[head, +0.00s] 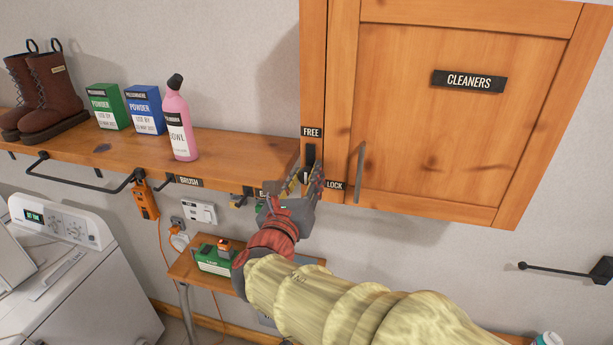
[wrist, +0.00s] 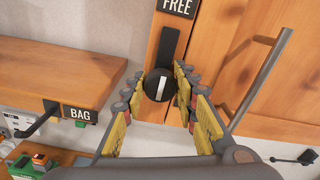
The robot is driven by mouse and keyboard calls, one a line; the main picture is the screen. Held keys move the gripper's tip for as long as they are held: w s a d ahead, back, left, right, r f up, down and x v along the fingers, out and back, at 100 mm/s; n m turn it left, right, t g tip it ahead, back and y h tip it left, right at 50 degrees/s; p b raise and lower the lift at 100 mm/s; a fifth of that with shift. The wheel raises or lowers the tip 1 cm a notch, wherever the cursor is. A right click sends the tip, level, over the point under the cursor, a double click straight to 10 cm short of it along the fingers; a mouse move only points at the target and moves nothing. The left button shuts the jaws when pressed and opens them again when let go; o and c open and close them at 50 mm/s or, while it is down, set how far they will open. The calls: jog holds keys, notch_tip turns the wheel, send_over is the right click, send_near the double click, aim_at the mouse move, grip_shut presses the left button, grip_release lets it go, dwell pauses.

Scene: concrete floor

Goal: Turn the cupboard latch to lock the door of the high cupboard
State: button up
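The high cupboard (head: 420,150) is wooden, and its door (head: 400,70) looks shut, with a CLEANERS label and a vertical bar handle (head: 360,173). The latch (wrist: 168,45) is a black bar pointing up to the FREE label (head: 311,132), with a round black knob (wrist: 152,94) at its lower end bearing a white line. The LOCK label (head: 335,185) is to its lower right. My gripper (head: 305,178) is open, with one yellow-padded finger on each side of the knob. I cannot tell whether either finger touches it.
The door handle (wrist: 262,75) stands close to the right of my right finger. A shelf (head: 220,150) to the left holds boots (head: 45,95), powder boxes and a pink bottle (head: 178,125). Hooks and a BAG label (wrist: 80,113) are along its edge. A small lower shelf (head: 195,268) is below.

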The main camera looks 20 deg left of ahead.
jog(key=c, duration=0.6)
jog(key=shift+f+m+b, duration=0.15)
jog(key=shift+m+b, duration=0.15)
jog(key=shift+b, duration=0.35)
jog(key=m+b, duration=0.2)
jog(key=b, duration=0.3)
jog(key=shift+f+m, duration=0.15)
jog(key=shift+m, duration=0.15)
jog(key=m+b, duration=0.4)
jog(key=b, duration=0.4)
jog(key=shift+m, duration=0.3)
jog(key=m+b, duration=0.5)
jog(key=b, duration=0.4)
jog(key=m+b, duration=0.3)
jog(key=b, duration=0.1)
jog(key=shift+d+m+b, duration=0.1)
jog(key=shift+m+b, duration=0.9)
jog(key=shift+b, duration=0.05)
jog(key=shift+r, duration=0.2)
